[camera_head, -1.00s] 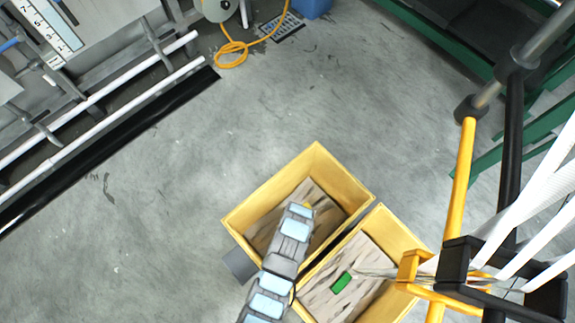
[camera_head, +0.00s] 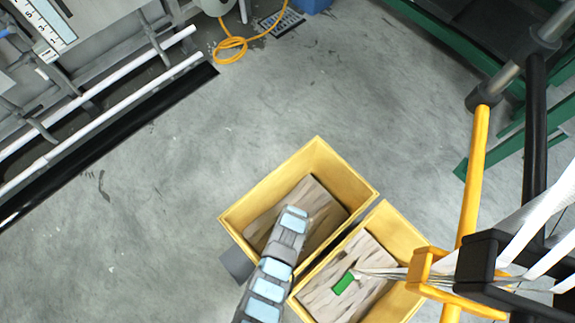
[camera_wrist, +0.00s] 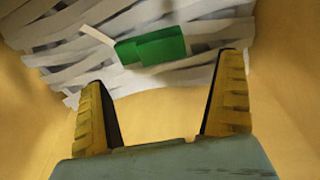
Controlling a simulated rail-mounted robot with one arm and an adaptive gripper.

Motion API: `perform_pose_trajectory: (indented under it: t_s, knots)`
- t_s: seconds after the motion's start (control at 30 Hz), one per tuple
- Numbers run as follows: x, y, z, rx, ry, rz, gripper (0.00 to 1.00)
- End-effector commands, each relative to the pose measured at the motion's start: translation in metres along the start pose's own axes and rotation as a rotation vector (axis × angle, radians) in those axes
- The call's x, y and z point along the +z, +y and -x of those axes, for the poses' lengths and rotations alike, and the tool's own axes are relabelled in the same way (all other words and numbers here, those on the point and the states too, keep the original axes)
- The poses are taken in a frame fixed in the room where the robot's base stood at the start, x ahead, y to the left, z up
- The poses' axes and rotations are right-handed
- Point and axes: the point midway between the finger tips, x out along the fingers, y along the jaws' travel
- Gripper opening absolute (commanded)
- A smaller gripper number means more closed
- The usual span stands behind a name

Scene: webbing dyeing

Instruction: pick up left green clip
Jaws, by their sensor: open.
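A green clip (camera_wrist: 160,46) lies on pale grey webbing strips in the wrist view, ahead of my fingers and near the top centre. A smaller green part adjoins its left side. My gripper (camera_wrist: 167,70) is open and empty, its two yellow-and-black fingers apart, with the clip beyond the tips and not between them. In the head view my arm reaches down into the left yellow box (camera_head: 262,198), and my fingers and that box's clip are hidden. Another green clip (camera_head: 344,283) lies on webbing in the right yellow box (camera_head: 400,232).
Yellow box walls (camera_wrist: 285,60) rise close on both sides of my gripper. A yellow-and-black frame (camera_head: 470,265) with white webbing strands stands at the right. Bare concrete floor (camera_head: 150,200) lies left of the boxes.

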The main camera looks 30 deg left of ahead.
Motion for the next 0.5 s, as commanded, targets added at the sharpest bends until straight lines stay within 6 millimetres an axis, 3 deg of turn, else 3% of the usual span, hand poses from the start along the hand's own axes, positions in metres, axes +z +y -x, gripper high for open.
perform_pose_trajectory:
  t_s: [0.2, 0.5]
  knots:
    - [0.001, -0.001, -0.024, -0.003, -0.001, 0.0, 1.0]
    - [0.0, -0.002, -0.034, -0.004, -0.001, -0.001, 1.0]
